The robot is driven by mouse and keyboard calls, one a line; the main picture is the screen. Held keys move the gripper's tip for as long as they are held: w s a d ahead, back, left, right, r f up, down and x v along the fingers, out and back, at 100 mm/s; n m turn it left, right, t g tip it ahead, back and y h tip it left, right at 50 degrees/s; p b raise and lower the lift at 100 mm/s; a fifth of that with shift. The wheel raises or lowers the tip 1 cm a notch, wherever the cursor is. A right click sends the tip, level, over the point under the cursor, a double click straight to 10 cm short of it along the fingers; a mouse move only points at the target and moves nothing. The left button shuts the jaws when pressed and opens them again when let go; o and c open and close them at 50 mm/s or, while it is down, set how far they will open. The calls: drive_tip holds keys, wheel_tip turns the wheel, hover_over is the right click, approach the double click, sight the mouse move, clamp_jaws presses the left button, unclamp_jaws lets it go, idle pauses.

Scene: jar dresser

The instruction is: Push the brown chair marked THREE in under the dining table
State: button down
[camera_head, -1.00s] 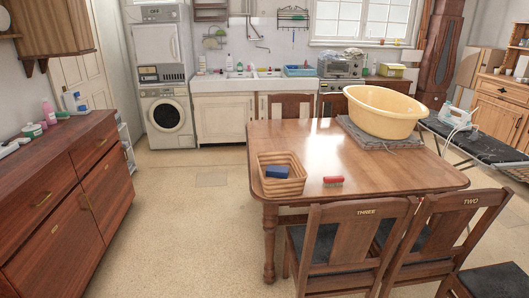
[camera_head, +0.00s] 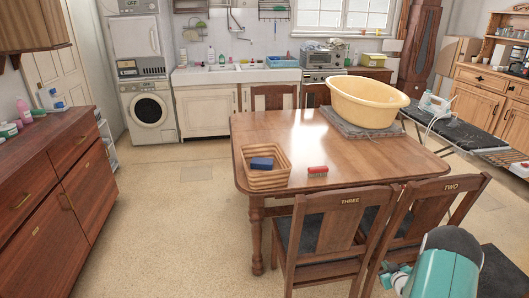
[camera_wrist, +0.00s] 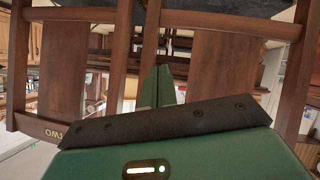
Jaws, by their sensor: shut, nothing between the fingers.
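The brown chair marked THREE (camera_head: 326,232) stands at the near side of the dining table (camera_head: 310,150). Its back faces me, and its dark seat (camera_head: 298,234) reaches toward the table edge. The chair marked TWO (camera_head: 424,222) stands close on its right. My gripper (camera_head: 390,276) is low at the bottom right, behind the two chair backs, with my teal arm beside it. The wrist view is upside down. There my gripper (camera_wrist: 157,86) is shut and empty, between chair TWO's back (camera_wrist: 62,70) and chair THREE's back (camera_wrist: 222,80). I cannot tell whether it touches either.
A basket (camera_head: 266,178) with a blue item, a red brush (camera_head: 318,170) and a yellow basin (camera_head: 368,102) are on the table. A wooden dresser (camera_head: 70,200) stands at left. The floor (camera_head: 180,220) between dresser and table is clear. An ironing board (camera_head: 455,130) is at right.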

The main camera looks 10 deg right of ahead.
drive_tip(key=w+a+r+g+h, duration=0.1)
drive_tip(key=w+a+r, duration=0.15)
drive_tip(key=r, duration=0.65)
drive_tip(key=w+a+r+g+h, duration=0.1)
drive_tip(key=a+r, duration=0.3)
drive_tip(key=r, duration=0.6)
drive_tip(key=s+a+r+m+g, duration=0.1)
drive_tip(key=s+a+r, duration=0.1)
drive_tip(key=a+r, duration=0.4)
drive_tip(key=s+a+r+m, duration=0.1)
drive_tip(key=s+a+r, duration=0.25)
drive_tip(key=r, duration=0.45)
drive_tip(key=s+a+r+g+y, duration=0.1)
drive_tip(key=s+a+r, duration=0.3)
drive_tip(key=s+a, duration=0.15)
drive_tip(key=s+a+r+g, duration=0.1)
drive_tip(key=s+a+r, duration=0.35)
drive_tip(key=a, duration=0.25)
drive_tip(key=s+a+g+y, duration=0.1)
drive_tip(key=s+a, duration=0.4)
drive_tip(key=s, duration=0.4)
drive_tip(key=s+a+g+y, duration=0.1)
drive_tip(key=s+a+y, duration=0.1)
drive_tip(key=s+a, duration=0.4)
drive_tip(key=s, duration=0.3)
drive_tip(key=shift+s+r, duration=0.15)
